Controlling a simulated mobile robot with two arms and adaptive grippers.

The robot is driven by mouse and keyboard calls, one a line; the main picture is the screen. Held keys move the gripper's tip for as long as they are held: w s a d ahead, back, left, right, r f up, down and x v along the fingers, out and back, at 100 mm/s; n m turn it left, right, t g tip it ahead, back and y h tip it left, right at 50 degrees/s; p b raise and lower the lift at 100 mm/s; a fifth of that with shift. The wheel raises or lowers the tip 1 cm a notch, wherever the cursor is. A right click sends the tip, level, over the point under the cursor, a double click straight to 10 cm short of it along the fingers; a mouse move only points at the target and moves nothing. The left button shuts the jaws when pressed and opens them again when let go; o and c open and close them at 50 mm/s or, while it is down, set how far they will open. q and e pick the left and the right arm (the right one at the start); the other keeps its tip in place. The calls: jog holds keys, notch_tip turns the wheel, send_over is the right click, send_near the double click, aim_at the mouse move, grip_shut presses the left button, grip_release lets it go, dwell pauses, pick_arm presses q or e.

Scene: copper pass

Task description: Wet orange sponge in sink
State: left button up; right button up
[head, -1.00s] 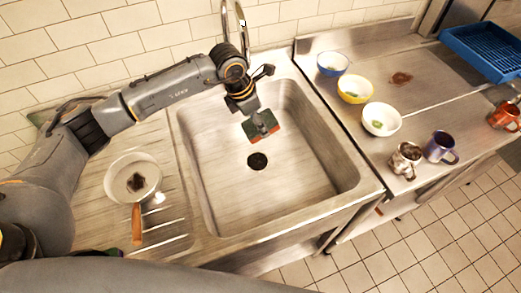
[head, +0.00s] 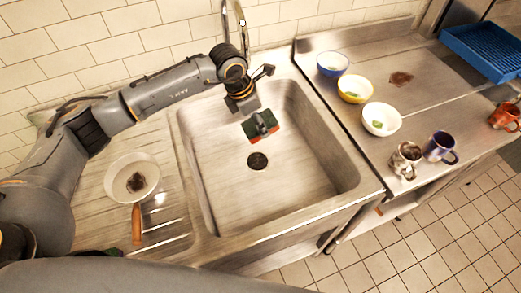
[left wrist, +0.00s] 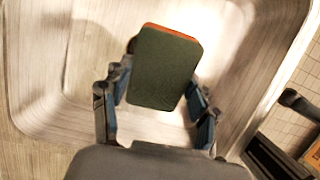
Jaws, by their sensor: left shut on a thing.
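The orange sponge (head: 271,124) has a dark green face and an orange edge. My left gripper (head: 262,121) is shut on it and holds it in the upper part of the sink basin (head: 290,185). In the left wrist view the sponge (left wrist: 163,70) sits between the fingers of the gripper (left wrist: 158,105), green face toward the camera, orange along its far edge. The tap (head: 236,30) rises behind the basin, above my left wrist. I cannot tell whether water is running. My right gripper is not in view.
A pan (head: 133,176) with a dark stain stands on the left drainboard. On the right counter are a blue bowl (head: 332,65), a yellow bowl (head: 355,90), a white bowl (head: 381,120), several mugs (head: 440,147) and a blue rack (head: 485,52). The basin floor around the drain (head: 258,161) is clear.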

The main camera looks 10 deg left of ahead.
pick_arm(q)
jog(key=shift+r, duration=0.1)
dwell(0.3)
jog(key=shift+r+p, duration=0.8)
jog(key=shift+r, duration=1.15)
